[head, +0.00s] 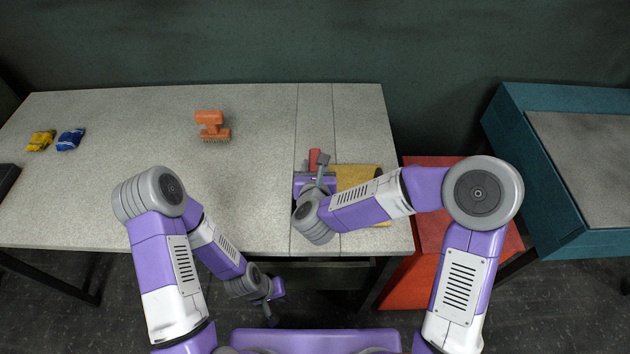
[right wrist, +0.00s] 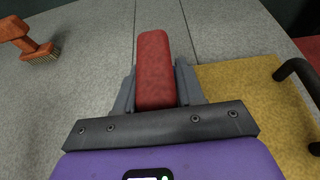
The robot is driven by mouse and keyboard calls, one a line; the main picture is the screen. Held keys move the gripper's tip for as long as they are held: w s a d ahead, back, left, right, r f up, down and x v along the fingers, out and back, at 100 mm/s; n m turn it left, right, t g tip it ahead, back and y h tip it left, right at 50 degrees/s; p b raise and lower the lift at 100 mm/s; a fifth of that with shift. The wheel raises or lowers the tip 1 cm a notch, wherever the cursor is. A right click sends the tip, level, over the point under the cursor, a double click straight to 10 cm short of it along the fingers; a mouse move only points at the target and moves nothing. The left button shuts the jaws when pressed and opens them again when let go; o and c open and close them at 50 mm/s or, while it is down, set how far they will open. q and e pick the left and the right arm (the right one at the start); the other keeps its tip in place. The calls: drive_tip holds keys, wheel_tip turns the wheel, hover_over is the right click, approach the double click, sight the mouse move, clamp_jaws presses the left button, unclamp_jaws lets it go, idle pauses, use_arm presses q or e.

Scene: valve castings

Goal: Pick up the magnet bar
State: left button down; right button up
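The magnet bar, which I take to be the red block (head: 315,157), is at the right part of the grey table, just beyond my right gripper (head: 318,172). In the right wrist view the red bar (right wrist: 155,72) lies between the two grey fingers of my right gripper (right wrist: 156,88). The fingers lie flush along both its sides and look shut on it. Its near end is hidden by the gripper body. I cannot tell whether it touches the table. My left gripper (head: 270,304) hangs low in front of the table edge, its fingers too small to read.
A yellow mat (right wrist: 240,110) lies right of the red bar, with a dark handle (right wrist: 298,70) at its right. An orange brush (head: 212,126), a yellow packet (head: 41,140) and a blue packet (head: 70,139) lie farther left. A red cabinet (head: 405,285) and a teal-framed table (head: 530,170) stand right.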

drive_tip(key=shift+r, duration=0.1)
clamp_jaws()
